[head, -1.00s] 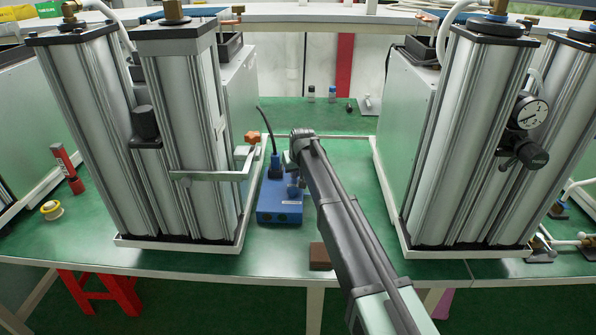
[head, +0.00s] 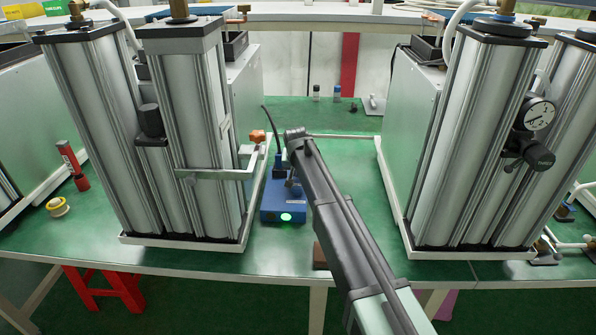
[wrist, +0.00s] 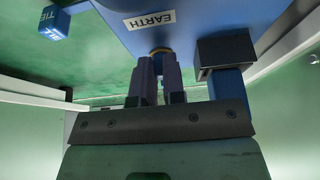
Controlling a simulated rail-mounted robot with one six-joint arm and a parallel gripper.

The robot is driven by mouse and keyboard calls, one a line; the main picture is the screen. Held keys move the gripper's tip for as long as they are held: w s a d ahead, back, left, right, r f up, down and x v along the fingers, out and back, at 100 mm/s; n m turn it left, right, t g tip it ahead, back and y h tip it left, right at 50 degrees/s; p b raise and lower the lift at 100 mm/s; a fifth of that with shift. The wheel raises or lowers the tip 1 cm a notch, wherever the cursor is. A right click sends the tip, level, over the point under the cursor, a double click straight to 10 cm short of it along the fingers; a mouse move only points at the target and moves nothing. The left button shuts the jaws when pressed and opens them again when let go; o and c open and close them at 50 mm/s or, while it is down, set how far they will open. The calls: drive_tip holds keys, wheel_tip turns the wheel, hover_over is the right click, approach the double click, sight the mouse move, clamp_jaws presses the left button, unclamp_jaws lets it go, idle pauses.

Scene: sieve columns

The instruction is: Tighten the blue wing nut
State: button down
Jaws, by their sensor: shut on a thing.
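A blue box (head: 271,204) stands on the green bench between the two silver column units, with a green light lit on its front. It also fills the top of the wrist view (wrist: 190,25), with an "EARTH" label (wrist: 150,19) and a brass-coloured ring (wrist: 160,51) below it. My gripper (wrist: 159,72) has its two dark fingers close together right at that ring, shut on the blue wing nut. The nut itself is mostly hidden by the fingers. In the head view my arm hides most of the gripper at the box's right side.
A blue block lettered "TIE" (wrist: 53,22) is at the wrist view's upper left. A dark cable plug (head: 278,160) stands at the box's back. The left column unit (head: 190,130), with a bracket (head: 215,174), is close by. Bare bench lies right of my arm.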

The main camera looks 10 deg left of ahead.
drive_tip(key=c, duration=1.2)
unclamp_jaws()
drive_tip(key=p+v, duration=1)
drive_tip(key=shift+r, duration=0.35)
drive_tip(key=shift+s, duration=0.15)
